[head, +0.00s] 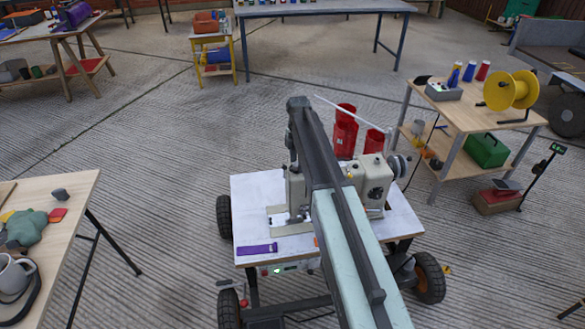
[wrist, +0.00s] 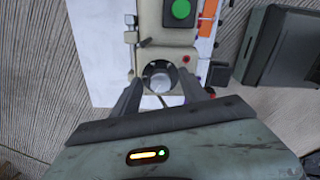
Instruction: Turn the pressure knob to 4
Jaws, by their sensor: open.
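A cream sewing machine (head: 372,174) stands on a white-topped wheeled cart (head: 255,190). My arm crosses in front of it in the head view and hides its middle. In the wrist view, a round dark knob with a pale centre (wrist: 160,79) sits at the end of the cream machine body (wrist: 165,52). It looks like the pressure knob, but I cannot read any number or pointer on it. My gripper (wrist: 160,84) is open, with one finger on each side of the knob. I cannot tell whether the fingers touch it. The head view hides my gripper.
A green button (wrist: 181,9) and an orange piece (wrist: 208,14) lie beyond the knob. A dark grey box-like part (wrist: 285,48) is at the right. Red cones (head: 345,131) stand behind the machine, and a purple strip (head: 258,249) lies on the cart's front left.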

